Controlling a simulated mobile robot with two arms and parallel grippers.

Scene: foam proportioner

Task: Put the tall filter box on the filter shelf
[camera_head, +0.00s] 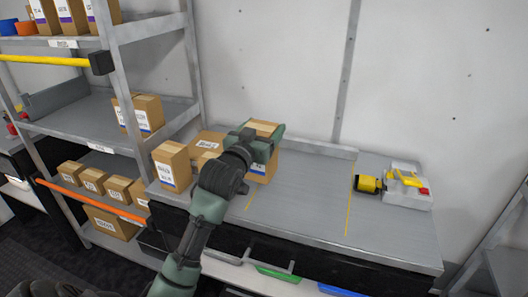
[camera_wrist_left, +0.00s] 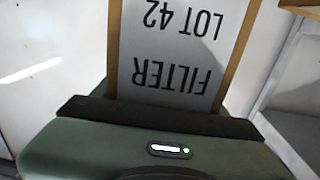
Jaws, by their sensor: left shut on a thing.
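My left gripper (camera_head: 262,140) is shut on a tall brown filter box (camera_head: 261,173) above or at the left part of the grey worktop. I cannot tell whether the box touches the worktop. In the left wrist view its white label reads "FILTER LOT 42" upside down on the filter box (camera_wrist_left: 175,50). The grey shelf rack stands at the left. Its middle shelf (camera_head: 85,117) holds a pair of brown boxes (camera_head: 147,113) at its right end and has bare room to their left. Shelf tags are too small to read, so I cannot tell which is the filter shelf. My right gripper is not in view.
Other brown boxes (camera_head: 172,166) stand on the worktop (camera_head: 310,200) left of my gripper. A yellow-and-white device (camera_head: 405,184) sits at its right. A rack post (camera_head: 117,75), a yellow bar (camera_head: 45,60) and an orange bar (camera_head: 90,201) edge the rack. Small boxes (camera_head: 92,180) line the lower shelf.

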